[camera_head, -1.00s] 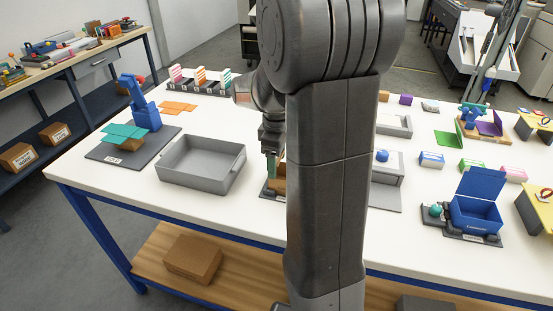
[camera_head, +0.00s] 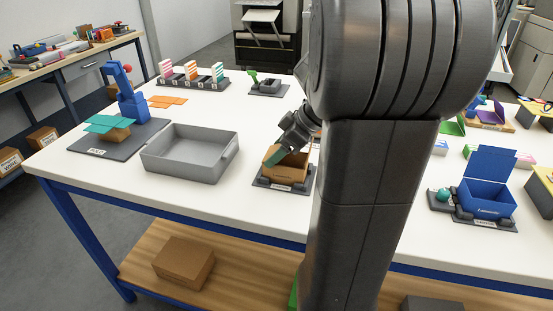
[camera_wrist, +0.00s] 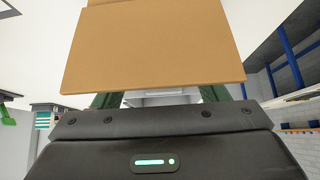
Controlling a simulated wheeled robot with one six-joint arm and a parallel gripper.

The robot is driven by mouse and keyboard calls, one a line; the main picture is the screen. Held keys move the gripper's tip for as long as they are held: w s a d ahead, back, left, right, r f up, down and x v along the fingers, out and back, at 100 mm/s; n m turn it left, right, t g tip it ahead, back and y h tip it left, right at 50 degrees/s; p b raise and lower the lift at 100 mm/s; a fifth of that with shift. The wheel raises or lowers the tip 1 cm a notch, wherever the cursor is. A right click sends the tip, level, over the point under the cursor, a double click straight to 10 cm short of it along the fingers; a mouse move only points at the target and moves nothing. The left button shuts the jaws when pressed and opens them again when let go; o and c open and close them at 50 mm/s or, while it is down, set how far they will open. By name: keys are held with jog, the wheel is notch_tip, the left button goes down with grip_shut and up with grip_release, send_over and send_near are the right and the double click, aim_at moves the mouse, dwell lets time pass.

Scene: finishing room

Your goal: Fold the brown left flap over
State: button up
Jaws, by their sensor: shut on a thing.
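A small brown box (camera_head: 287,177) sits on a dark labelled base at the front edge of the white table. My gripper (camera_head: 277,157) comes down at a slant from the upper right, its green fingers at the left flap of the box. In the wrist view, a flat brown panel (camera_wrist: 153,48) fills the upper middle, with the green fingers of my gripper (camera_wrist: 160,97) at its lower edge. The gripper is shut on this brown left flap, which stands raised. My arm hides the right side of the box in the head view.
A grey tray (camera_head: 190,165) stands left of the box. A blue open box (camera_head: 486,200) stands on the right. Further left is a stand with a teal-flapped box (camera_head: 108,126). Card holders (camera_head: 193,82) stand at the back. Bare tabletop lies behind the brown box.

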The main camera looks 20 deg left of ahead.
jog(key=shift+o, duration=0.2)
jog(key=shift+d+f+y+b, duration=0.1)
jog(key=shift+f+y+b, duration=0.3)
jog(key=shift+y+b, duration=0.35)
jog(key=shift+r+b, duration=0.1)
jog(key=shift+b, duration=0.2)
jog(key=shift+c, duration=0.2)
jog(key=o, duration=1)
jog(key=shift+r, duration=0.1)
jog(key=p+v, duration=0.1)
jog(key=v, duration=1.2)
jog(key=shift+d+r, duration=0.25)
jog(key=shift+d, duration=0.05)
jog(key=shift+w, duration=0.15)
